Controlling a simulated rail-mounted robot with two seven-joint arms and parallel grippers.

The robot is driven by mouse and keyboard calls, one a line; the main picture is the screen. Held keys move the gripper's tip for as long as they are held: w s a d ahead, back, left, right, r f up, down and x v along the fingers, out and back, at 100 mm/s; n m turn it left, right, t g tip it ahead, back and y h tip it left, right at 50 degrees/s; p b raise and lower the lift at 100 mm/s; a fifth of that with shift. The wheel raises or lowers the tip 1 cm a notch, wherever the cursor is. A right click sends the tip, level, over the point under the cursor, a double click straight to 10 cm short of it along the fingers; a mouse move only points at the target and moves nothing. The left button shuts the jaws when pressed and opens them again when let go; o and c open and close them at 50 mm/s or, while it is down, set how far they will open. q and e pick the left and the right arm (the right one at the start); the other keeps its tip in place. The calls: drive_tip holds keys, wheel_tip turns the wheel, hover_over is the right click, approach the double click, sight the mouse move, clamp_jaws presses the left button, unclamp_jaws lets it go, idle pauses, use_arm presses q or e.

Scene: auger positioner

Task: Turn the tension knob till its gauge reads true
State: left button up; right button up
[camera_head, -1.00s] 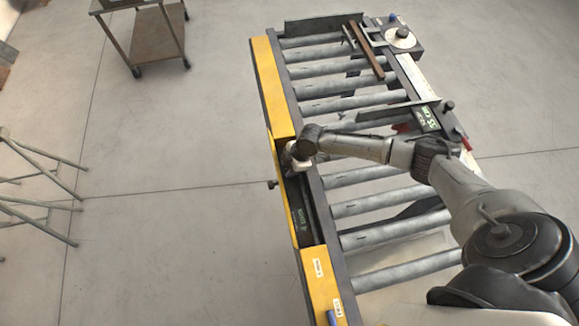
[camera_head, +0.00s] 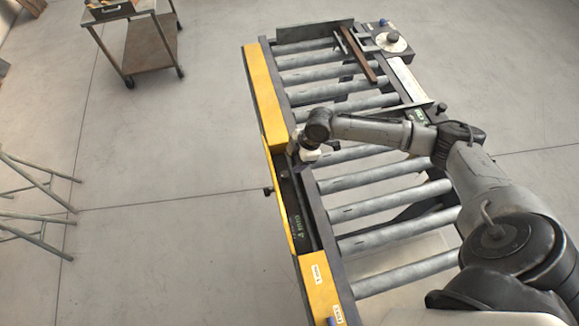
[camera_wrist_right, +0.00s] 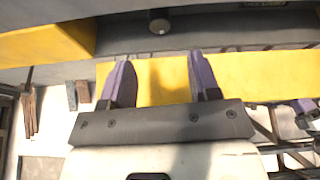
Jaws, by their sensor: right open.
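A small dark knob (camera_head: 268,191) sticks out from the outer left side of the conveyor's yellow side rail. A dark display with green characters (camera_head: 303,228) is set in the rail's recess; its reading is too small to make out. My right gripper (camera_head: 299,158) is over the recessed rail section, a little beyond the knob in the picture, and partly hidden by its own wrist. In the right wrist view its two purple fingers (camera_wrist_right: 162,80) are apart with nothing between them. A round dark knob (camera_wrist_right: 158,22) shows ahead of them, not touching; I cannot tell whether it is the same knob.
The yellow rail (camera_head: 267,95) runs along the roller conveyor (camera_head: 380,208). A brown bar (camera_head: 358,56) and a white dial (camera_head: 391,42) are at its far end. A wheeled cart (camera_head: 150,42) and green trestle legs (camera_head: 30,190) stand left. The floor between is clear.

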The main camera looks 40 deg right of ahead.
drive_tip(key=v, duration=0.4)
drive_tip(key=shift+r, duration=0.25)
